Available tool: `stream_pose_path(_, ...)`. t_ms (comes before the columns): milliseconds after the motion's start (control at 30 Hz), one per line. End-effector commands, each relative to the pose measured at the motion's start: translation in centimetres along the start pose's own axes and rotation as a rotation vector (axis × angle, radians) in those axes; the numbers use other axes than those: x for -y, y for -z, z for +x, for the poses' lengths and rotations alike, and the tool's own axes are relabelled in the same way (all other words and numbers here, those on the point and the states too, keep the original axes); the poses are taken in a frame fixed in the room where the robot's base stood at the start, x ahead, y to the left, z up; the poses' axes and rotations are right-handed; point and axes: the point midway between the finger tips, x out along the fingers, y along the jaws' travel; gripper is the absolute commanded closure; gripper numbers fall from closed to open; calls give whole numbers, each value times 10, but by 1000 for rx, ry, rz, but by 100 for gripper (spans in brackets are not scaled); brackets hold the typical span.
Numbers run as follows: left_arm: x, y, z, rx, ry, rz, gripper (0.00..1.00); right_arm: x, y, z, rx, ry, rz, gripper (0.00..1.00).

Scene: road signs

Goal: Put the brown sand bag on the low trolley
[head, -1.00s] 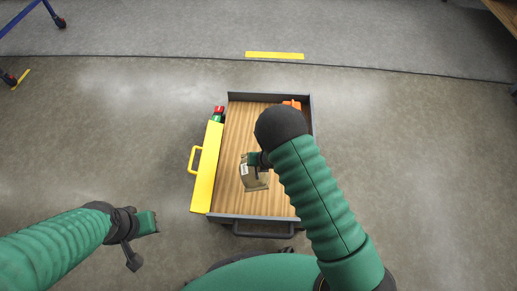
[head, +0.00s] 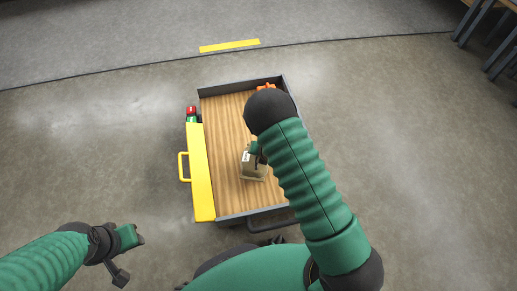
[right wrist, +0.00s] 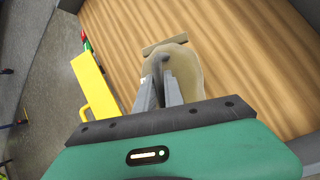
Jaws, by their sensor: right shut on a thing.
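The brown sand bag (head: 254,168), tan with a white label, is over the wooden deck of the low trolley (head: 224,120), toward its near end. My right gripper (head: 257,153) is shut on the bag's top. In the right wrist view the two grey fingers (right wrist: 161,82) pinch the bag (right wrist: 188,72), with the trolley's deck (right wrist: 240,45) behind it. I cannot tell whether the bag's base touches the deck. My left gripper (head: 138,237) is off the trolley at lower left, above the floor; its fingers are too small to read.
A yellow item with a handle (head: 201,175) lies along the trolley's left edge. A red and green object (head: 191,114) is beyond it. An orange object (head: 266,87) is at the far right corner, partly hidden by my right arm. The deck's far left part is clear.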

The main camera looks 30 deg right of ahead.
Motion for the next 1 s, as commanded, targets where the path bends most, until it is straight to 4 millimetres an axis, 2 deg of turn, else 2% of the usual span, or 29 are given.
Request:
stream_pose_path(267, 0, -6, 26, 0, 0, 0, 64, 13, 15, 34, 5, -6, 0, 100)
stream_pose_path(567, 0, -6, 24, -1, 0, 0, 64, 13, 15, 34, 5, -6, -1, 100)
stream_pose_path(600, 0, -6, 24, -1, 0, 0, 64, 14, 17, 34, 1, -2, -1, 84)
stream_pose_path(733, 0, -6, 24, -1, 0, 0, 64, 14, 17, 34, 1, -2, -1, 66)
stream_pose_path(1000, 0, -6, 24, -1, 0, 0, 64, 14, 17, 34, 1, -2, -1, 66)
